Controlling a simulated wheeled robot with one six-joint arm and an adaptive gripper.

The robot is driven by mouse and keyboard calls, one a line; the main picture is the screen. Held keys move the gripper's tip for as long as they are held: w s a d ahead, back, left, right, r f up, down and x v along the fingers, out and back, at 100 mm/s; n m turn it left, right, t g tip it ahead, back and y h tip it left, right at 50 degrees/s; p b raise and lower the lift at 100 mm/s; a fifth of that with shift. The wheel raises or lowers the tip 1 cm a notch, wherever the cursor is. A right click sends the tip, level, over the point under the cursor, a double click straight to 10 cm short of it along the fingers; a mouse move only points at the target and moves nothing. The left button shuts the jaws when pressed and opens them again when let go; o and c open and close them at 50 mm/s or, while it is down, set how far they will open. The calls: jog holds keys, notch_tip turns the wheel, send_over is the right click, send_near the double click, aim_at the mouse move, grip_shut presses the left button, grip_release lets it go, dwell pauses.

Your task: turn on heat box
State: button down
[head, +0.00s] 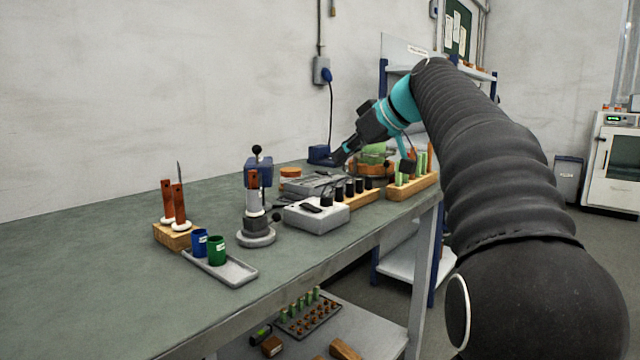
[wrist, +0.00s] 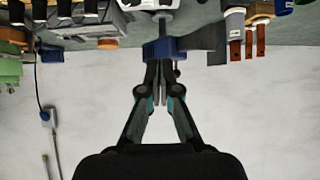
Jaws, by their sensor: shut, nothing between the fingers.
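A white cabinet (head: 611,165) with a dark window and a small green-lit display stands on the floor at the far right of the head view. It looks like the heat box; its door appears closed, and its right side is cut off. My gripper (head: 339,157) is over the far part of the workbench, well left of the cabinet. In the wrist view my gripper (wrist: 160,62) has its fingers together and empty. The cabinet is not in the wrist view.
The green-topped workbench (head: 110,235) carries a blue-headed stand (head: 257,175), a grey box (head: 315,215), wooden racks and cups. A small blue box (head: 319,153) is wired to a wall outlet. Shelving stands behind my arm. Open floor lies before the cabinet.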

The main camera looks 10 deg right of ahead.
send_over(317, 207)
jog(key=f, duration=0.6)
jog(key=shift+w+a, duration=0.3)
jog(key=shift+w, duration=0.1)
notch_tip(317, 207, down, 2)
jog(key=shift+w+f, duration=0.15)
jog(key=shift+w+a+f+b, duration=0.15)
jog(key=shift+f+b, duration=0.15)
jog(key=shift+f, duration=0.5)
jog(key=shift+f+b, duration=0.45)
jog(key=shift+b, duration=0.1)
jog(key=shift+w+r, duration=0.1)
jog(key=shift+s+d+r, duration=0.1)
jog(key=shift+s+d, duration=0.35)
jog(key=shift+s, duration=0.25)
